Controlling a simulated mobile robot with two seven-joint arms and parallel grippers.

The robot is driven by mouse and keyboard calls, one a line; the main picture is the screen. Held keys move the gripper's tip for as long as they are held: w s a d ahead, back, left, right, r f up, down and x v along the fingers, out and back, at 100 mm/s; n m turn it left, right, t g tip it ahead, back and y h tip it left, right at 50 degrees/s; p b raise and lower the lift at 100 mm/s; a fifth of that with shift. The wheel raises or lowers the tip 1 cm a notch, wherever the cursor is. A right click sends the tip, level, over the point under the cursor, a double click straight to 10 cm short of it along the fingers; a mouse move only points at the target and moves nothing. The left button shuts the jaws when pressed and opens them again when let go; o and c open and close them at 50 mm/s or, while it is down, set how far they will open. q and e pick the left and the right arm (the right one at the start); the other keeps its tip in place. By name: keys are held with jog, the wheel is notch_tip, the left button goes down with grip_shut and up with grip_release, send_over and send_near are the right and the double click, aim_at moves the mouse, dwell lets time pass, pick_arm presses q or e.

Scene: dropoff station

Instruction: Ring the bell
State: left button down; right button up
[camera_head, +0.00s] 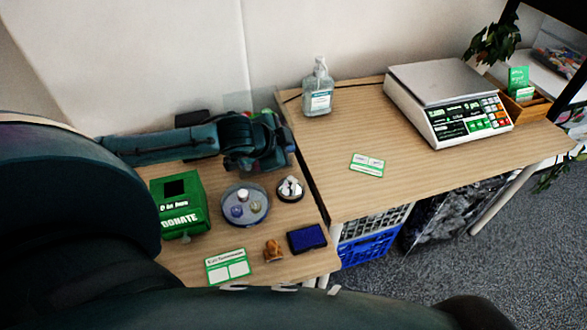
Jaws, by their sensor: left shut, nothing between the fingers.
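My left gripper (276,158) is shut and empty. It hangs over the back right part of the left table (190,262), near the gap to the right table. I cannot make out a bell for certain; my left arm and gripper hide the back of this table. A small dark round dish (290,196) with pale, shiny pieces stands just in front of the gripper. A round grey tray (229,217) with a few small items lies to its left. I cannot tell whether the gripper touches anything. My right gripper is not in view.
A green donate box (181,208), a card (228,268), a small brown object (273,251) and a blue pad (307,238) stand nearby. The right table holds a sanitizer bottle (318,92), a card (367,165) and a scale (450,105). My dark body covers the lower left.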

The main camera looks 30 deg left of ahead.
aim_at(290, 179)
pick_arm(q)
jog(key=shift+w+a+r, duration=0.1)
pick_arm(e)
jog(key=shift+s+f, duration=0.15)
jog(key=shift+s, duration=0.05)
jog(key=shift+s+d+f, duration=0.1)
